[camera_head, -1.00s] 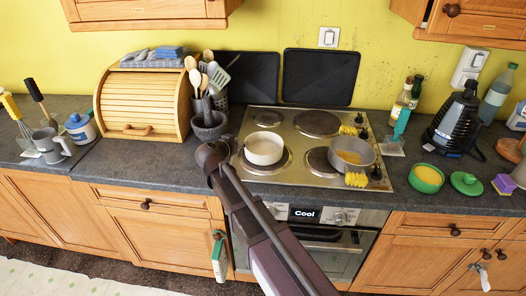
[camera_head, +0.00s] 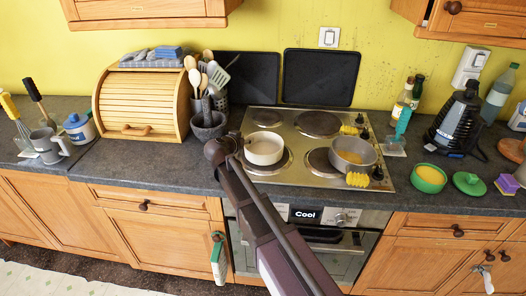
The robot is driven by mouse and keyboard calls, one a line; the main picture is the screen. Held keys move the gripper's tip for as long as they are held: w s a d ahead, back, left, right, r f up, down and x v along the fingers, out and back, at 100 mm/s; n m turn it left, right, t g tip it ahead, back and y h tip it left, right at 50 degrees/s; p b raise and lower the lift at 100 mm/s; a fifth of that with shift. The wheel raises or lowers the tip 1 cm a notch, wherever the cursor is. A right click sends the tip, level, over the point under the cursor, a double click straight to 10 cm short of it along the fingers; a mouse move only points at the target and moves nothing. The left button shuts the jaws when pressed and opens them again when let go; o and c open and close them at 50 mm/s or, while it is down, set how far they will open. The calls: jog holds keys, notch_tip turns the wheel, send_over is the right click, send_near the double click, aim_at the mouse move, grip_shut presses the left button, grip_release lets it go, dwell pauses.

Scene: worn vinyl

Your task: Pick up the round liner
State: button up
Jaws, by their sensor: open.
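A round, white, open-topped vessel (camera_head: 264,149) stands upright on the front left burner of the stove. It is the likeliest match for the round liner, but I cannot tell for sure. My gripper (camera_head: 239,140) is at the end of my dark arm, just left of this vessel and in front of the dark mortar. It is open, with nothing visible in it. The fingers are small and partly hidden by my wrist, and I cannot tell whether they touch the vessel's rim.
A grey pan (camera_head: 353,155) with yellow contents sits on the front right burner. A dark mortar (camera_head: 209,126) and a crock of utensils (camera_head: 213,90) stand close on the left, by the wooden bread box (camera_head: 140,103). A green bowl (camera_head: 428,179) is on the right counter.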

grip_shut()
jog(key=shift+r, duration=0.2)
dwell(0.3)
notch_tip(320, 180, up, 4)
jog(key=p, duration=0.4)
jog(key=shift+f, duration=0.15)
jog(key=s+d, duration=0.4)
jog(key=s, duration=0.3)
jog(key=s+d+p, duration=0.1)
jog(key=s+d, duration=0.2)
jog(key=s, duration=0.4)
jog(key=shift+d+r, duration=0.35)
jog(key=shift+r, duration=0.1)
